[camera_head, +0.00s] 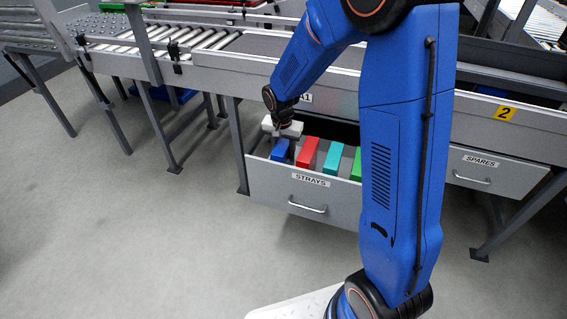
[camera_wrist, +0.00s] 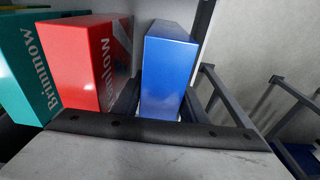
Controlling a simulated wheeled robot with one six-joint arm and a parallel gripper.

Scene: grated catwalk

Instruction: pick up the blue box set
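The blue box (camera_head: 280,150) stands at the left end of the open drawer labelled STRAYS (camera_head: 300,190), in a row with other boxes. In the wrist view the blue box (camera_wrist: 168,75) is upright at the middle, with its lower end close to the palm edge. My gripper (camera_head: 283,138) is down at the top of the blue box. In the wrist view, dark finger parts of my gripper (camera_wrist: 160,108) show on both sides of the box. Whether they touch or press it I cannot tell. The fingertips are hidden in the head view.
A red box (camera_head: 307,153), a teal box (camera_head: 331,157) and a green box (camera_head: 356,165) stand to the right in the drawer. A SPARES drawer (camera_head: 490,172) is farther right. A roller conveyor (camera_head: 200,40) runs above. The floor (camera_head: 150,240) in front is clear.

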